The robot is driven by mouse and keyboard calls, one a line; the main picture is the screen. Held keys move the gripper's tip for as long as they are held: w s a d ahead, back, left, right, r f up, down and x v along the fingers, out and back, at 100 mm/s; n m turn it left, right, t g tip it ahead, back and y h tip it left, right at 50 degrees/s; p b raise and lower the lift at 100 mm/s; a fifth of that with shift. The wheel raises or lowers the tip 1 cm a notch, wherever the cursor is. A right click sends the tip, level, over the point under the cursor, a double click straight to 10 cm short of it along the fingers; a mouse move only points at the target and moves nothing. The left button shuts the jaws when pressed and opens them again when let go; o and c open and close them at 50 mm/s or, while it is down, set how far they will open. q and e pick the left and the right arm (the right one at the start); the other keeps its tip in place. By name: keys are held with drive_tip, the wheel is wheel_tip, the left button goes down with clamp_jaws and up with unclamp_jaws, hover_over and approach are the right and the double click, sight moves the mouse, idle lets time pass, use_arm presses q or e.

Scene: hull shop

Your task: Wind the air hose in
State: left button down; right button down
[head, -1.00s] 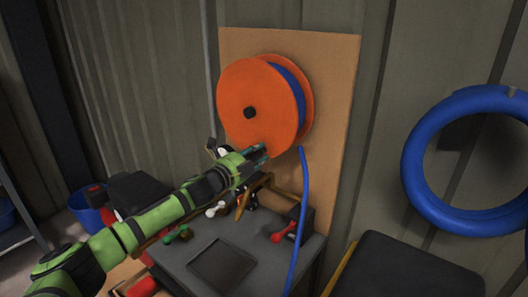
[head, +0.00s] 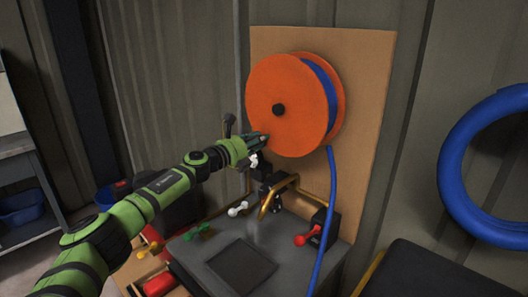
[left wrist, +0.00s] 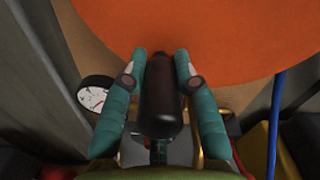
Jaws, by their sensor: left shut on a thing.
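The orange hose reel (head: 290,85) is mounted on a tan wall board, with a black hub at its centre. The blue air hose (head: 327,205) is wound behind its front disc and hangs from its right side. In the head view my left gripper (head: 262,138) is at the lower left of the disc, below and left of the hub. The left wrist view shows my left gripper (left wrist: 160,58) shut on a dark, rounded handle (left wrist: 160,105) in front of the orange disc (left wrist: 220,30). The handle is hidden in the head view. My right gripper is out of view.
Below the reel is a grey bench unit (head: 225,265) with red (head: 307,238), white and green levers and a brass pipe (head: 285,185). A blue coil (head: 460,190) hangs at the right. A white-faced gauge (left wrist: 93,97) shows in the left wrist view.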

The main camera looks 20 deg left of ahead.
use_arm(q)
drive_tip(key=shift+w+a+r+m+b, duration=0.15)
drive_tip(key=shift+a+m+b, duration=0.1)
drive_tip(key=shift+a+m, duration=0.1)
drive_tip(key=shift+w+a+r+m+b, duration=0.1)
drive_tip(key=shift+a+r+m+b, duration=0.05)
drive_tip(key=shift+a+m+b, duration=0.15)
drive_tip(key=shift+w+a+r+m, duration=0.1)
drive_tip(key=shift+a+r+m, duration=0.15)
drive_tip(key=shift+r+m, duration=0.1)
drive_tip(key=c, duration=0.9)
unclamp_jaws()
drive_tip(key=shift+c, duration=0.2)
drive_tip(key=v, duration=1.2)
